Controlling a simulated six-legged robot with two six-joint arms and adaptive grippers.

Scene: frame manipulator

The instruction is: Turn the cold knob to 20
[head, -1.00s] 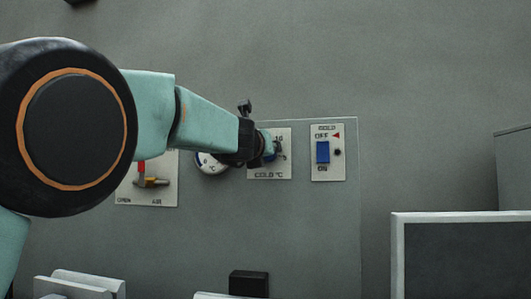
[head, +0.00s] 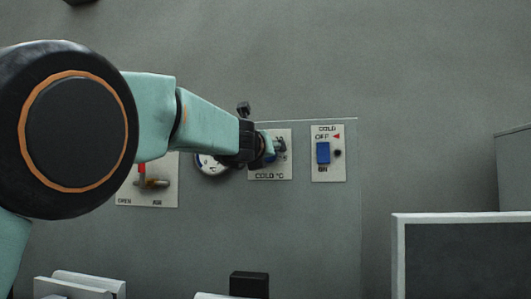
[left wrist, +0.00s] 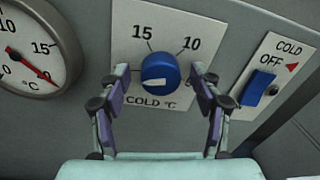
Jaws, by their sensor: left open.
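The cold knob (left wrist: 160,72) is a round blue dial with a white pointer mark on its face. In the left wrist view it sits on a white plate (left wrist: 130,42) labelled COLD °C, with 15 and 10 printed above it. The pointer mark aims to the lower left; any number there is hidden. My left gripper (left wrist: 160,92) is open, with one finger on each side of the knob and gaps visible between fingers and knob. In the head view the left gripper (head: 270,148) covers most of the knob. My right gripper is not in view.
Right of the knob is a COLD switch plate (head: 327,170) with a blue rocker (left wrist: 259,88) and a red triangle. Left are a round °C gauge (left wrist: 35,50) with a red needle and a valve plate (head: 130,190). A framed dark panel (head: 465,255) stands lower right.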

